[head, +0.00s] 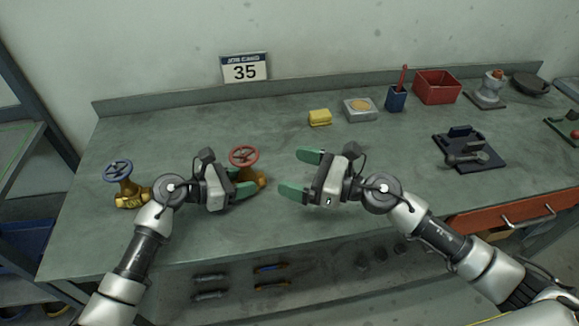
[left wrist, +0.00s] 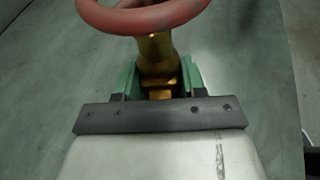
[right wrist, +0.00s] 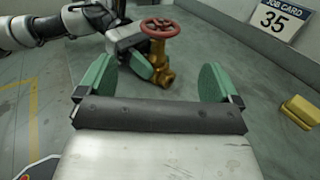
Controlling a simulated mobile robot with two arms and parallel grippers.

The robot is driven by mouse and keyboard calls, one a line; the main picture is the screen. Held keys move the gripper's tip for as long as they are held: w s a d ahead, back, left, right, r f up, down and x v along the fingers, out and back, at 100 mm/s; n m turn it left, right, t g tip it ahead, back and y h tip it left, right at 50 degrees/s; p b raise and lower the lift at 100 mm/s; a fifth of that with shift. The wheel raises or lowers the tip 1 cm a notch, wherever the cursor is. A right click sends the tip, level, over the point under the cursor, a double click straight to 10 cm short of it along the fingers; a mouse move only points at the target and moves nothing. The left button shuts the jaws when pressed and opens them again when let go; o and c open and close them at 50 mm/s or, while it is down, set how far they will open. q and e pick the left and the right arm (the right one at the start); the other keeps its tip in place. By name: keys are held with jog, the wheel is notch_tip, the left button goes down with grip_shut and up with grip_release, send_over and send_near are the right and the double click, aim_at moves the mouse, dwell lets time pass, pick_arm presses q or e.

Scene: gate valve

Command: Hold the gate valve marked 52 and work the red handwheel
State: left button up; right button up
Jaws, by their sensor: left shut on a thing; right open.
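A brass gate valve (head: 261,180) with a red handwheel (head: 244,156) stands on the bench. My left gripper (head: 245,182) is shut on its body from the left. In the left wrist view the brass body (left wrist: 157,58) sits between the green fingers, below the red wheel (left wrist: 150,20). My right gripper (head: 293,175) is open and empty, right of the valve and facing it. The right wrist view shows the valve (right wrist: 159,66) upright ahead, between and beyond the open fingers. I cannot read a number on this valve.
A second brass valve with a blue handwheel (head: 118,170) stands at the left. The job card (head: 245,68) reads 35. A yellow block (head: 320,117), grey tin (head: 360,109), blue cup (head: 396,99) and red bin (head: 437,87) stand behind. A dark fixture (head: 468,150) lies right.

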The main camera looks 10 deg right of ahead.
aim_at(231, 152)
jog(key=shift+a, duration=0.1)
jog(key=x, duration=1.2)
jog(key=shift+w+a, duration=0.1)
jog(key=shift+a, duration=0.05)
jog(key=c, duration=0.9)
